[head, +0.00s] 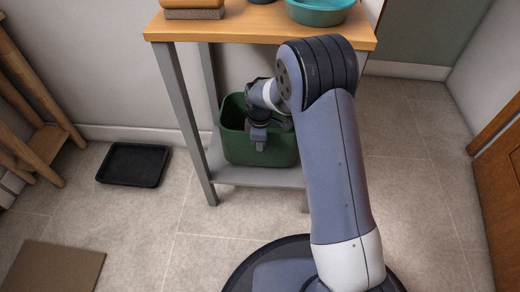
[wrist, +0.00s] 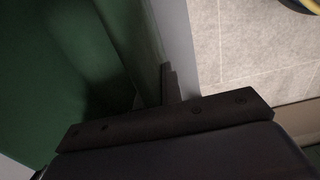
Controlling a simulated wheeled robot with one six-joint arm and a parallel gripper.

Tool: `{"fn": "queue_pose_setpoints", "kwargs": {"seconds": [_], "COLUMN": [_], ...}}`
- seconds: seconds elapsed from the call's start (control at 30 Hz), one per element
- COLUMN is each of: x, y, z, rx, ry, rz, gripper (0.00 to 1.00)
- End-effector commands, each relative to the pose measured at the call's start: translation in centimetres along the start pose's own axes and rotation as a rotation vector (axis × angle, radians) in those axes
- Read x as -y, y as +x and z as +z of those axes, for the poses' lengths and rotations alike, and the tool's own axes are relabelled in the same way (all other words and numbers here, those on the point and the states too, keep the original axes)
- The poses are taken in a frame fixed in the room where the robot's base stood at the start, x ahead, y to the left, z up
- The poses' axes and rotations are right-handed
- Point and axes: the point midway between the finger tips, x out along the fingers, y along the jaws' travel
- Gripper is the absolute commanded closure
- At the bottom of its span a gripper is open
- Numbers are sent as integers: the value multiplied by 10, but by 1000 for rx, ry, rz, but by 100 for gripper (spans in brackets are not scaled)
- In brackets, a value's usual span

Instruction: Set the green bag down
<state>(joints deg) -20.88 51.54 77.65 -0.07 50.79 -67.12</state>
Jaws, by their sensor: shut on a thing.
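The green bag (head: 240,150) is an open-topped, upright green container at the lower shelf (head: 235,174) of the bench. I cannot tell whether its base touches the shelf. My gripper (head: 260,143) is at the bag's near side and shut on its rim. In the wrist view the bag's green wall and dark inside (wrist: 60,60) fill the left, and the gripper (wrist: 166,85) sits at the rim edge. My arm hides the bag's upper right part, and the hold itself is mostly hidden.
The wooden bench top (head: 240,25) is above, with a teal bowl (head: 320,12) and a tan block (head: 194,13). Grey legs (head: 185,120) flank the shelf. A black tray (head: 133,165) and brown mat (head: 55,268) lie left. A wooden stand (head: 40,130) is far left. Floor between is clear.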

Motion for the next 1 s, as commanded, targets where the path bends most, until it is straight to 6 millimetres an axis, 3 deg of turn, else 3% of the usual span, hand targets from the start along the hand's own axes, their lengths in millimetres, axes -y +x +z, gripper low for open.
{"fn": "queue_pose_setpoints", "kwargs": {"seconds": [0.03, 0.13, 0.53, 0.57, 0.8, 1.0], "x": [0, -1, -1, 0, 0, 0], "y": [14, 24, 27, 27, 27, 27], "z": [0, 0, 0, 0, 0, 0], "rx": [0, -1, -1, 0, 0, 0], "ry": [0, 0, 0, 0, 0, 0], "rz": [1, 2, 2, 0, 0, 0], "gripper": [100, 100, 100, 90, 71, 71]}}
